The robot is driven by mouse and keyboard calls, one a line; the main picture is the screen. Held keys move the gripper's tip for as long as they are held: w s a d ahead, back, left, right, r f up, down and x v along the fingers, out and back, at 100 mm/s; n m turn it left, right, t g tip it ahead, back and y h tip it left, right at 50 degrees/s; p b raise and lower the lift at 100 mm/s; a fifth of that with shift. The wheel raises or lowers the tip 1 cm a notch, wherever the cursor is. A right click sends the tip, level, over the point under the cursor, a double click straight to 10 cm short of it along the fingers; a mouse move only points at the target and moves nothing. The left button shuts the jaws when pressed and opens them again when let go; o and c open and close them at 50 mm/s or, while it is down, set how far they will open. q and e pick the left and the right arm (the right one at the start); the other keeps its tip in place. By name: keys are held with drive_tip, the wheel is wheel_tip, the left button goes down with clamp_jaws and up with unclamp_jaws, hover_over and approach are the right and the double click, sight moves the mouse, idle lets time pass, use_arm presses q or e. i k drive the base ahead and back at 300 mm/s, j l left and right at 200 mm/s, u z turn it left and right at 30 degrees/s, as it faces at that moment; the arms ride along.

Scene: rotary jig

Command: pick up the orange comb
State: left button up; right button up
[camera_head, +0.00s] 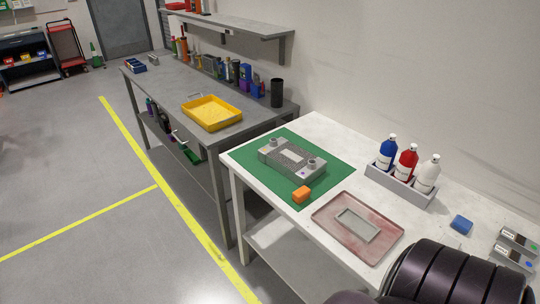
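A small orange block-like piece (301,195) lies on the front corner of the green mat (255,188). It is the only orange thing on the near table, and it is too small to tell whether it has comb teeth. It sits just in front of a grey jig (291,158) with two round knobs on top. Neither of my grippers shows in this view. A dark, rounded arm part of mine fills the bottom right corner.
A reddish tray (329,219) with a grey frame (357,225) lies right of the mat. A grey rack (401,187) holds blue, red and white bottles by the wall. A blue block (461,224) lies farther right. A yellow tray (211,125) stands on the far bench.

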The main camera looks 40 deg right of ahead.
sight(303, 194)
drive_tip(key=i, duration=1.85)
drive_tip(key=i+z, duration=0.25)
drive_tip(key=z, duration=0.25)
drive_tip(key=i+j+z, duration=0.1)
drive_tip(key=z, duration=0.4)
drive_tip(key=i+j+z, duration=0.25)
drive_tip(key=z, duration=0.2)
